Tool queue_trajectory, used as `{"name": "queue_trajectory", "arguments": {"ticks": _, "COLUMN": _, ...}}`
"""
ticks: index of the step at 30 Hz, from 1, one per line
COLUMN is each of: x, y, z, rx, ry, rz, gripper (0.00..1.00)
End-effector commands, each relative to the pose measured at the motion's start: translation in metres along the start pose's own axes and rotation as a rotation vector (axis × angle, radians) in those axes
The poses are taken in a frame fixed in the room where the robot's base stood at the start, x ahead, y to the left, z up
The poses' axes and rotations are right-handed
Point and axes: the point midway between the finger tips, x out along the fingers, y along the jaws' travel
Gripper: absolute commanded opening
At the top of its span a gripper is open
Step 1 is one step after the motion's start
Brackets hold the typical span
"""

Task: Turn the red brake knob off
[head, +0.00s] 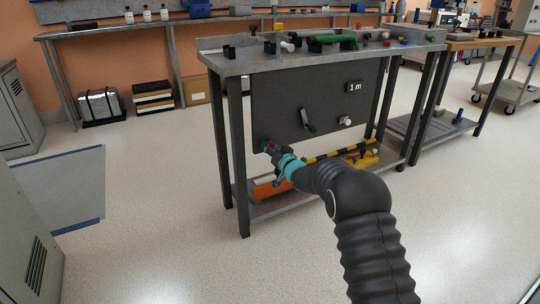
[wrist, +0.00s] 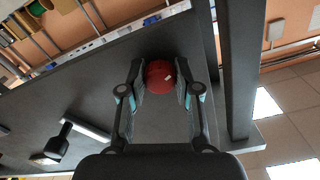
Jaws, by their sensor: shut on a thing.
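The red brake knob (wrist: 160,74) is a round red knob on the dark grey panel (wrist: 90,100). In the wrist view it sits between the two fingers of my gripper (wrist: 159,80), which are shut on it from both sides. In the head view my gripper (head: 273,150) is at the lower left of the dark panel (head: 285,100), and only a bit of red (head: 268,147) shows at its tip. The gripper hides most of the knob there.
A black lever (head: 308,121), a white knob (head: 345,121) and a "1 m" label (head: 354,87) are on the same panel. A metal table leg (head: 233,140) stands close left of my gripper. The lower shelf (head: 270,207) holds orange and yellow items below it.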

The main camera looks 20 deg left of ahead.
Motion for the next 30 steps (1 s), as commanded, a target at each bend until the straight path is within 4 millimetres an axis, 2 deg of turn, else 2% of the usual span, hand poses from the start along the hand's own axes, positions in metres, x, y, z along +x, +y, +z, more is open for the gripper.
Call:
{"name": "queue_trajectory", "arguments": {"ticks": 2, "x": 0.0001, "y": 0.0019, "z": 0.0047, "rx": -0.074, "ry": 0.001, "rz": 0.000, "gripper": 0.00}}
{"name": "queue_trajectory", "arguments": {"ticks": 30, "x": 0.0001, "y": 0.0010, "z": -0.0003, "rx": -0.927, "ry": -0.001, "rz": 0.000, "gripper": 0.00}}
